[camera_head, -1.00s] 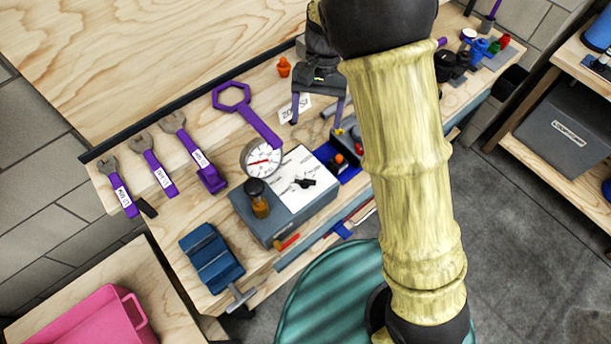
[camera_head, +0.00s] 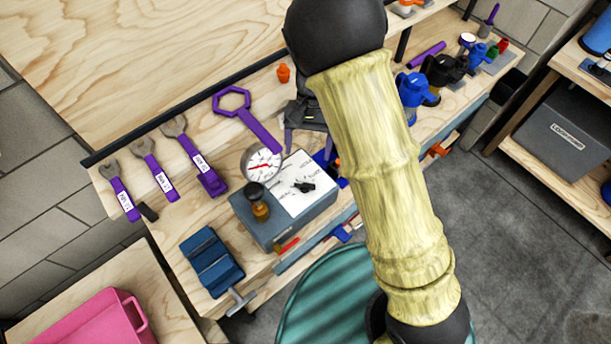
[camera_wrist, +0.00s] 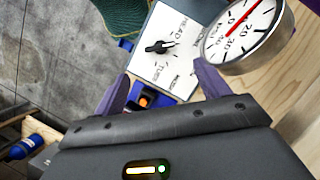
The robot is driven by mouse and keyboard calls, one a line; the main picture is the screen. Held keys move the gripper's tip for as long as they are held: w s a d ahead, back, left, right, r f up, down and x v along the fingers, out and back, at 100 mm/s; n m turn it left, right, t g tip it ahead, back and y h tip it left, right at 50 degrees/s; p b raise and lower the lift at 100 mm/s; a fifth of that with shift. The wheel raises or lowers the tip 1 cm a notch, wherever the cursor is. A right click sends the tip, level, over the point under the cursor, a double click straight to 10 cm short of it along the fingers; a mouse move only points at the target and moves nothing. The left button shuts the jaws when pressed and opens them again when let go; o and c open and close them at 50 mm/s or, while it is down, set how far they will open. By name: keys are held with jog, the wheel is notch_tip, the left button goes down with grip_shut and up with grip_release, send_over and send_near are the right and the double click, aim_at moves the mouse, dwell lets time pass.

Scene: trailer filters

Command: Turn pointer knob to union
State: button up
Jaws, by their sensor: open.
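The black pointer knob (camera_head: 304,187) sits on the white labelled plate (camera_head: 312,172) on top of a grey box (camera_head: 312,217). In the wrist view the knob (camera_wrist: 159,47) lies ahead of my gripper, with printed words around it; the lettering is only partly readable. My gripper (camera_wrist: 160,85) is open and empty, its two purple fingers apart. The knob shows beyond the gap between the fingertips, not touching them. In the head view my gripper (camera_head: 306,142) is partly hidden by my arm, to the back of the box.
A round dial gauge (camera_head: 262,164) stands by the knob plate, close to one finger in the wrist view (camera_wrist: 245,30). An amber bottle-like part (camera_head: 258,201) is on the box. A blue vise (camera_head: 212,260) and purple wrenches (camera_head: 202,165) lie to the left.

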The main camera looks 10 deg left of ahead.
aim_at(305, 183)
jog(key=p+x, duration=0.1)
jog(key=x, duration=0.9)
jog(key=c, duration=1)
